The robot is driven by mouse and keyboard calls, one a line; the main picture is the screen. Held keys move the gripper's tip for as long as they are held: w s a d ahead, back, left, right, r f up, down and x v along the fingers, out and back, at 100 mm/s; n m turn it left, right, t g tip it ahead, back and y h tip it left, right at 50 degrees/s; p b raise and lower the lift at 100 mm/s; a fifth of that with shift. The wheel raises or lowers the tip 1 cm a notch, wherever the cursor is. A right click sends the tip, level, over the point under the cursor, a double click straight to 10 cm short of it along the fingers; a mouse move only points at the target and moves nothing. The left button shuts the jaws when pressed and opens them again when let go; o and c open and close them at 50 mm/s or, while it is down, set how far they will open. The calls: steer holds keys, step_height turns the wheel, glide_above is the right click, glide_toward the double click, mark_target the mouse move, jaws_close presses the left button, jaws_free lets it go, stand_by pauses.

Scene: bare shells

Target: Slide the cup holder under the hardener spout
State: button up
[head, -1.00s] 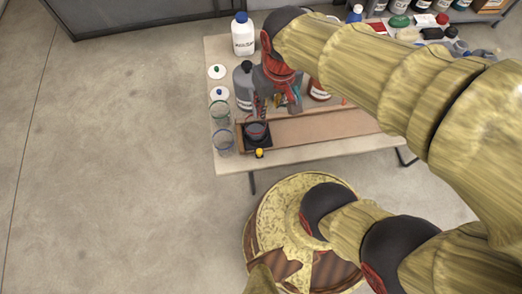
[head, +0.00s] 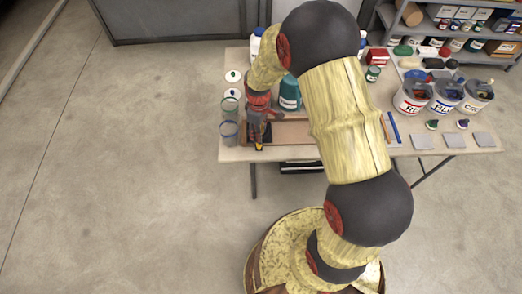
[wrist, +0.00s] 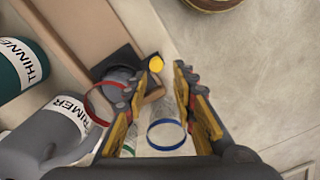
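The cup holder is a dark square carriage (wrist: 122,64) with a yellow knob (wrist: 156,64) on its front side. It sits at the left end of a wooden track (head: 293,132). A clear cup with a red rim (wrist: 88,101) stands in it. My gripper (wrist: 167,72) is open in the wrist view, its yellow-padded fingers apart, the knob close to the left fingertip. I cannot tell if they touch. In the head view my gripper (head: 258,133) hides most of the holder. I cannot pick out the hardener spout.
A teal thinner bottle (wrist: 18,62) and grey primer bottle (wrist: 48,134) stand behind the track. A blue-rimmed cup (head: 229,130) and a green-rimmed cup (head: 229,104) stand left of it. Paint cans (head: 412,97) stand right. The floor in front is clear.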

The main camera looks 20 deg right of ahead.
steer(key=shift+w+f+n, duration=0.2)
steer(key=shift+w+n, duration=0.3)
steer(key=shift+w, duration=0.05)
steer(key=shift+s+f, duration=0.2)
steer(key=shift+f, duration=0.15)
step_height(320, 180, down, 7)
steer(key=shift+w+r+b, duration=0.1)
steer(key=shift+b, duration=0.4)
steer(key=c, duration=0.4)
jaws_close()
